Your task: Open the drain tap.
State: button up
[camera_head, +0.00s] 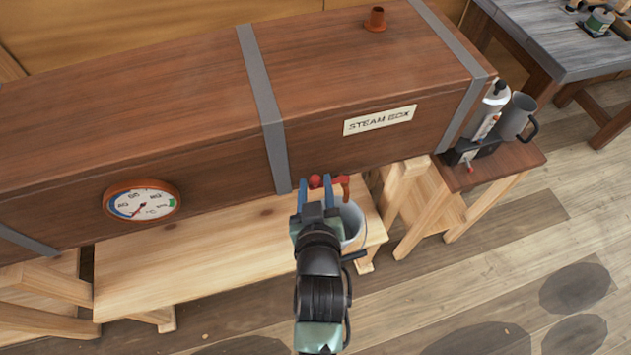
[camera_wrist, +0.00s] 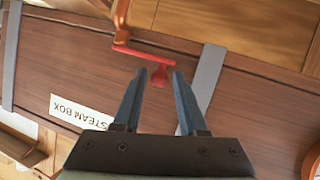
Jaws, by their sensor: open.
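The drain tap sits low on the front of the wooden steam box (camera_head: 200,85). Its red handle (camera_head: 316,181) and copper-coloured spout (camera_head: 342,182) show in the head view. In the wrist view the red handle (camera_wrist: 143,54) runs sideways from the copper spout (camera_wrist: 122,18) to a red end piece. My gripper (camera_head: 315,184) is open at the tap. In the wrist view my gripper (camera_wrist: 158,80) has the red end piece between its fingertips, with gaps visible on both sides. My gripper and arm hide part of the tap in the head view.
A grey bucket (camera_head: 352,222) stands below the tap, partly behind my gripper. A wooden bench (camera_head: 190,260) runs under the box. A dial gauge (camera_head: 141,203) is at left. A small stand (camera_head: 500,165) holds a mug (camera_head: 516,117) and bottle. Floor at right is clear.

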jog(key=shift+w+f, duration=0.1)
jog(key=shift+w, duration=0.2)
grip_shut()
dwell(1.3)
